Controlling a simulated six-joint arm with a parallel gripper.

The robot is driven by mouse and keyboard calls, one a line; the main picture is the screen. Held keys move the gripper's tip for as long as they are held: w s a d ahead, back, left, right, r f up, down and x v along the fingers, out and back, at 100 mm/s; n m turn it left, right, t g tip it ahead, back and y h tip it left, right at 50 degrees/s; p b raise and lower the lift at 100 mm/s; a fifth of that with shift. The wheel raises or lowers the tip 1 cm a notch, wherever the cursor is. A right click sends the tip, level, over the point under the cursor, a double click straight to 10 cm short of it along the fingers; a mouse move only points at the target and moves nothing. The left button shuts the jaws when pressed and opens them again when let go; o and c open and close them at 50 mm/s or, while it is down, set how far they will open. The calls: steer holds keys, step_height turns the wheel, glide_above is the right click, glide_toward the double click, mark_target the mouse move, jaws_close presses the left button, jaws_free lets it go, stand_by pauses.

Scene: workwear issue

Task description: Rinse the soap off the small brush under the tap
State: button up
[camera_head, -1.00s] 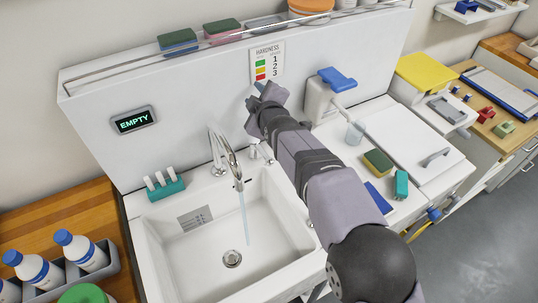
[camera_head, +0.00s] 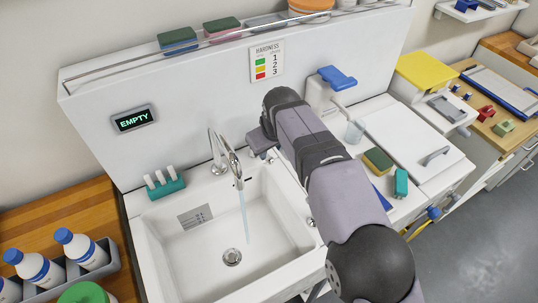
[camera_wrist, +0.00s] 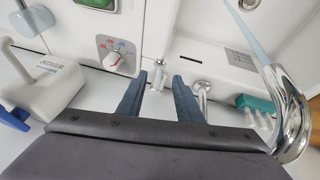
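The chrome tap (camera_head: 222,150) arches over the white sink (camera_head: 150,240), and a pale blue stream of water (camera_head: 244,215) falls from it into the basin. The tap (camera_wrist: 290,110) and stream (camera_wrist: 245,30) also show in the wrist view. My gripper (camera_wrist: 160,95) is open, with no object held between its two blue-grey fingers. A small chrome fitting (camera_wrist: 159,72) shows beyond and between the fingertips; I cannot tell if they touch it. In the head view my gripper (camera_head: 262,143) is low behind the sink, right of the tap. I cannot identify the small brush with certainty.
A teal holder with white pieces (camera_head: 165,188) stands left of the tap. A white dispenser with a blue lever (camera_head: 337,78) is right of my arm. A sponge (camera_head: 378,160) and a teal block (camera_head: 401,183) lie on the right counter. Bottles (camera_head: 80,248) stand at left.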

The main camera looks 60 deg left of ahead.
mark_target(268, 157)
steer(key=shift+p+x, duration=1.65)
steer(key=shift+x, duration=1.9)
jaws_close()
